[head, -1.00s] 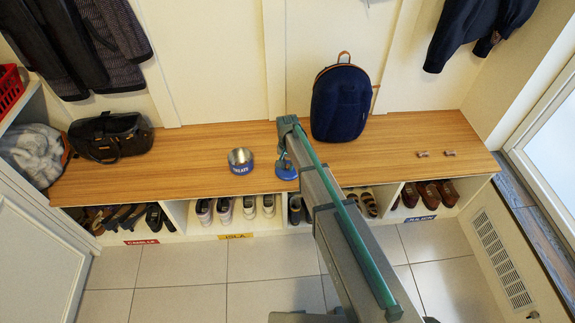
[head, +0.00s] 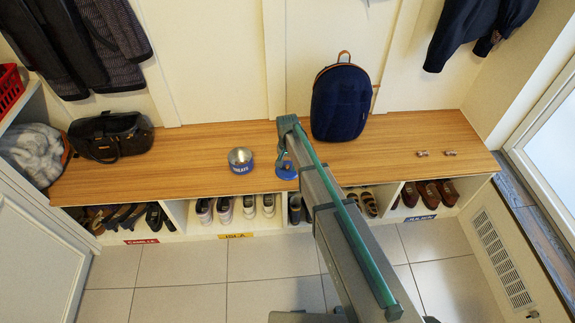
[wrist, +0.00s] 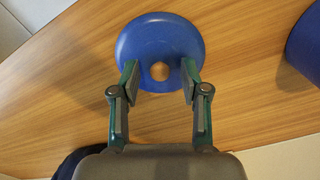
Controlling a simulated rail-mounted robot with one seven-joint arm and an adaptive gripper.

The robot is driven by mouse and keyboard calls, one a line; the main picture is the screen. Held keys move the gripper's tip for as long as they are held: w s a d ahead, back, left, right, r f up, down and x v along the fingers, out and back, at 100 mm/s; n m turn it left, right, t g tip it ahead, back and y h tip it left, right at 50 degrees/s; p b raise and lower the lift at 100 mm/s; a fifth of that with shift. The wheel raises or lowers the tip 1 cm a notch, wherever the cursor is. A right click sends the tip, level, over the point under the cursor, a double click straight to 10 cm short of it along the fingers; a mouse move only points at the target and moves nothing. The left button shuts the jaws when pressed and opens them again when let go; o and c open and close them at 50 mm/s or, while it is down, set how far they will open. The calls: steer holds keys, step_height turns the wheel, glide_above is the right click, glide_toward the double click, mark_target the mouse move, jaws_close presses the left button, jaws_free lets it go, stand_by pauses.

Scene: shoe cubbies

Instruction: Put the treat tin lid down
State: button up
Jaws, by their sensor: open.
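The blue treat tin lid (head: 286,171) lies on the wooden bench top near its front edge. In the wrist view the lid (wrist: 160,28) is a round blue disc with a tan knob (wrist: 160,71) at its middle. My gripper (wrist: 160,75) is open, with one finger on each side of the knob and a gap to it on both sides. In the head view my gripper (head: 283,157) is partly hidden by my arm. The open treat tin (head: 240,161), blue with white lettering, stands to the left of the lid.
A dark blue backpack (head: 340,102) stands behind and right of my arm. A black bag (head: 110,137) sits at the left end of the bench (head: 200,160). Two small objects (head: 436,153) lie at the right. Shoes fill the cubbies below.

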mark_target(287, 166)
step_height(287, 166, up, 12)
steer(key=s+d+f+g, duration=0.1)
steer(key=s+d+f, duration=0.4)
steer(key=s+f, duration=0.3)
steer(key=s+d+f+n+g, duration=0.1)
steer(key=s+d+f, duration=0.45)
steer(key=s, duration=0.35)
steer(key=s+d+f+g, duration=0.2)
steer(key=s+d+f, duration=0.3)
steer(key=s+f, duration=0.35)
steer(key=s+d+f+g, duration=0.1)
steer(key=s+d, duration=0.1)
steer(key=s, duration=0.7)
steer(key=s+d+f+n+g, duration=0.1)
steer(key=s+d+f, duration=0.1)
steer(key=s, duration=0.7)
steer(key=s+d+f, duration=0.2)
steer(key=s, duration=0.8)
steer(key=shift+n+g, duration=0.4)
steer(key=shift+s+d, duration=0.1)
